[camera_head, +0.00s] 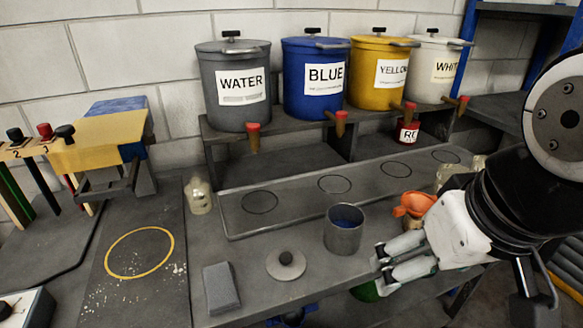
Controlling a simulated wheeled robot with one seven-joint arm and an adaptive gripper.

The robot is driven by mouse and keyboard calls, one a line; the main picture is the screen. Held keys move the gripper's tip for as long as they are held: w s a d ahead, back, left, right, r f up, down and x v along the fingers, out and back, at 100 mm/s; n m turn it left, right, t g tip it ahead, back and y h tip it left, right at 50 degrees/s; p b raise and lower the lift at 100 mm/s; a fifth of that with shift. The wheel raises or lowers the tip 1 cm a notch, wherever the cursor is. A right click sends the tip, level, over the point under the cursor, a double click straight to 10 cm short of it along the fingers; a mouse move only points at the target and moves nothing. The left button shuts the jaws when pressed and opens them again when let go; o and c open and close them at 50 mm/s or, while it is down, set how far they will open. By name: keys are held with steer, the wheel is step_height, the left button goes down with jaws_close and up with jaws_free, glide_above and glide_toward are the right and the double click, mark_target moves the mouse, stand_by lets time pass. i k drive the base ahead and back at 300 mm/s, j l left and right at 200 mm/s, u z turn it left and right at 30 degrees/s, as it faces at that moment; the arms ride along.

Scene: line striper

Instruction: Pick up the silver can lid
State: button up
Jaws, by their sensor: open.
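The silver can lid (286,265) is a round grey disc with a dark knob on top. It lies flat on the grey workbench near its front edge. A silver can (343,232) stands upright just behind and to the right of the lid, with blue inside it. My gripper (380,266) comes in from the right. Its fingers are open and empty, to the right of the lid and apart from it, in front of the can. The height of the fingers above the bench is hard to tell.
A grey block (221,287) lies left of the lid. An orange funnel (413,205) is beside my gripper. A clear bottle (199,196) stands left of the tray (300,202) with ring marks. Large tanks, including the blue one (315,80), stand on a shelf behind.

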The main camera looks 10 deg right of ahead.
mark_target(283, 264)
steer(key=j+z, duration=0.35)
steer(key=j, duration=0.15)
steer(key=j+z, duration=0.3)
steer(key=j, duration=0.15)
